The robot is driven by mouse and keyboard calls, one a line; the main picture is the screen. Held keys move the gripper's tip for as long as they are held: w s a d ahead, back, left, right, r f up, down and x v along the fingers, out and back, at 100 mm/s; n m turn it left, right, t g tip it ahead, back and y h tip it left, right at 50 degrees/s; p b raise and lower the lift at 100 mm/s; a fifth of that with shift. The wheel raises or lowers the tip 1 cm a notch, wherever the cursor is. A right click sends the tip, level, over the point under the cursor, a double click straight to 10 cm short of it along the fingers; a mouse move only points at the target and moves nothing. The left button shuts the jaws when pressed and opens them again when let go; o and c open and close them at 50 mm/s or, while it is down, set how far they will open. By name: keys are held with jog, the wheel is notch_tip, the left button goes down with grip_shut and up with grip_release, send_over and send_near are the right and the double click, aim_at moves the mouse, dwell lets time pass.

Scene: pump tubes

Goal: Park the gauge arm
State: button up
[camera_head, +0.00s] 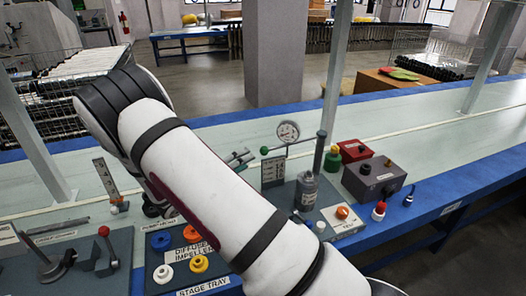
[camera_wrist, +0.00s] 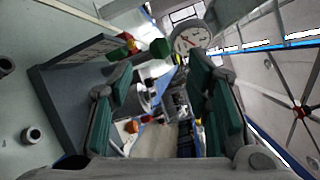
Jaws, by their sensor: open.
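The gauge arm (camera_head: 302,141) is a thin bar running left from an upright grey post (camera_head: 320,152). It ends in a green knob (camera_head: 264,150), and a round white dial gauge (camera_head: 288,132) stands above it. In the wrist view the gauge (camera_wrist: 190,39) is at the top centre, with the green knob (camera_wrist: 160,47) just left of it. My gripper (camera_head: 240,160) is just left of the knob in the head view, partly hidden by my white arm. Its green-padded fingers (camera_wrist: 160,72) are apart in the wrist view. The knob appears beyond the gap, and contact cannot be told.
A labelled upright panel (camera_head: 273,172) stands below the knob. A grey bottle (camera_head: 307,190) is near the post. A red box (camera_head: 355,150) and a dark grey box (camera_head: 374,178) stand to the right. The stage tray (camera_head: 205,290) with coloured rings is in front.

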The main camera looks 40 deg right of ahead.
aim_at(264, 151)
jog(key=d, duration=0.6)
jog(key=w+d, duration=0.1)
jog(key=d, duration=0.2)
jog(key=shift+d, duration=0.15)
grip_shut()
